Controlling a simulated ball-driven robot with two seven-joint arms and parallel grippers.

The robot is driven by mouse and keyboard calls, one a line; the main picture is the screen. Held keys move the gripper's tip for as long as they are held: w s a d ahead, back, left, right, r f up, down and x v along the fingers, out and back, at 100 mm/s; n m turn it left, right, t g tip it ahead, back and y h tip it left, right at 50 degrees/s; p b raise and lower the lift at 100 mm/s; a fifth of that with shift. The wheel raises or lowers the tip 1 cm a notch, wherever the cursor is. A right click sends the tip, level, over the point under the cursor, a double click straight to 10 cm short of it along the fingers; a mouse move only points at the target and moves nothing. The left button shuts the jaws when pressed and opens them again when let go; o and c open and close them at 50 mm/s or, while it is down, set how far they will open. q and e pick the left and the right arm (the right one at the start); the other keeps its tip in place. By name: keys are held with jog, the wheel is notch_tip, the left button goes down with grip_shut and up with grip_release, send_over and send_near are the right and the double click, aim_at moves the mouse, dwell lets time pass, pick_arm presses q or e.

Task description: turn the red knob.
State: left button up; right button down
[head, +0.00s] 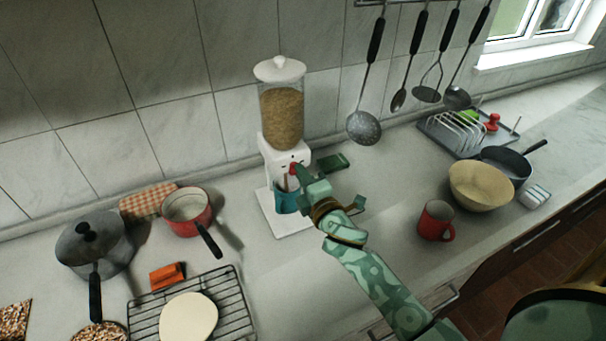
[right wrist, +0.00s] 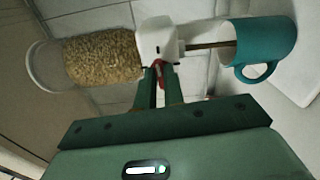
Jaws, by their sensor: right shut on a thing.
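The red knob (head: 294,168) is on the front of a white dispenser (head: 270,150) with a clear hopper of grain, standing against the tiled wall. My right gripper (head: 299,172) reaches the front of the dispenser and is shut on the knob. In the right wrist view the red knob (right wrist: 159,72) shows between the two fingertips (right wrist: 160,80), partly hidden by them. A teal mug (head: 284,200) stands on the dispenser's white base under the spout. In the right wrist view a brown stream runs from the spout into the teal mug (right wrist: 262,45). My left gripper is not in view.
A red saucepan (head: 187,212), a grey lidded pot (head: 95,245) and a wire rack (head: 229,300) lie to the left. A red mug (head: 436,221) and a cream bowl (head: 480,186) stand to the right. Ladles hang above. Counter right of the dispenser is mostly clear.

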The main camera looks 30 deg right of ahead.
jog(key=shift+f+m, duration=0.1)
jog(key=shift+m, duration=0.3)
jog(key=c, duration=1.5)
grip_release()
jog(key=s+b, duration=0.1)
jog(key=s, duration=1.5)
jog(key=shift+s+a, duration=0.15)
jog(key=shift+a, duration=0.3)
